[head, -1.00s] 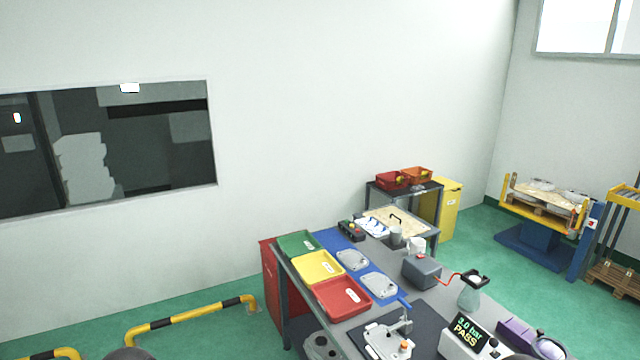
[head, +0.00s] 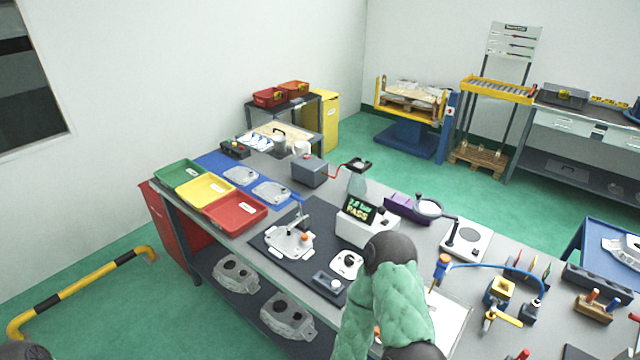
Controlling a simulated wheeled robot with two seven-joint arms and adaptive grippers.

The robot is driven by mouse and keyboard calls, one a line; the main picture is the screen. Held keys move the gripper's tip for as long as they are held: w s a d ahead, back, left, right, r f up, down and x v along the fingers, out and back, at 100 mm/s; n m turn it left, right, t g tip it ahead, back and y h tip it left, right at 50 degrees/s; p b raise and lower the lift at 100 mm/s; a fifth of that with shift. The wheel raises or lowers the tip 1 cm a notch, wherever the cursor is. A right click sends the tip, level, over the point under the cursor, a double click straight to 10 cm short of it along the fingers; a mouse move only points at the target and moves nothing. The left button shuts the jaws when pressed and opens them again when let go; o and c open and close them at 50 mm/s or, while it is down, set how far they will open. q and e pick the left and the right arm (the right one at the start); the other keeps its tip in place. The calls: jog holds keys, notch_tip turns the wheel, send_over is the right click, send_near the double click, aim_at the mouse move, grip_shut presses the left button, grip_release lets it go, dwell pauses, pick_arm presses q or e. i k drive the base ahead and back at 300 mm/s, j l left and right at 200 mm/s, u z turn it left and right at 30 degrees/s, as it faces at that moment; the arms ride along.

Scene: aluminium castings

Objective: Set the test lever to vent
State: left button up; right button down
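A white tester (head: 366,226) stands mid-bench with a dark display whose green and yellow text includes "bar" and "PASS". A small grey control box (head: 327,284) lies on the dark mat, beside a pale part with a black knob (head: 347,264). I cannot make out which of these carries the test lever or its position. My green-sleeved right arm hides the bench right of the box. Neither gripper's fingers show.
Green (head: 180,173), yellow (head: 206,190) and red (head: 236,210) trays line the bench's left end. A yellow-black rail (head: 80,290) is on the floor at left.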

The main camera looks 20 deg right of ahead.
aim_at(381, 210)
jog(key=z, duration=1.25)
